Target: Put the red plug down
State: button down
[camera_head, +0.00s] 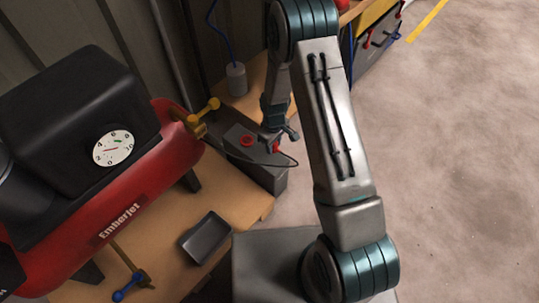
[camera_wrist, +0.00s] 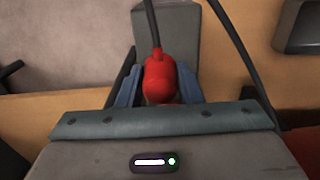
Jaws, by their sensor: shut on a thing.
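The red plug (camera_wrist: 159,78) is between the two blue fingers of my gripper (camera_wrist: 158,86) in the wrist view, with a black cable running from its far end. My gripper is shut on it. In the head view my gripper (camera_head: 280,136) is over the right part of a grey box (camera_head: 268,178), and a bit of the red plug (camera_head: 276,147) shows beneath the fingers. A red ring (camera_head: 247,141) is on the box top, left of the plug. I cannot tell whether the plug touches the box.
The box stands on a wooden bench (camera_head: 225,190). A red compressor (camera_head: 165,165) with a brass valve (camera_head: 205,115) is to the left. A small dark tray (camera_head: 206,238) lies near the bench's front. A grey weight-like block (camera_head: 236,79) with a blue cord stands behind.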

aim_at(270, 158)
jog(key=shift+s+a+f, duration=0.15)
jog(key=shift+a+f, duration=0.35)
jog(key=shift+a, duration=0.2)
jog(key=shift+f+b, duration=1.05)
jog(key=shift+f, duration=0.85)
jog(key=shift+f, duration=0.3)
jog(key=c, duration=1)
grip_release()
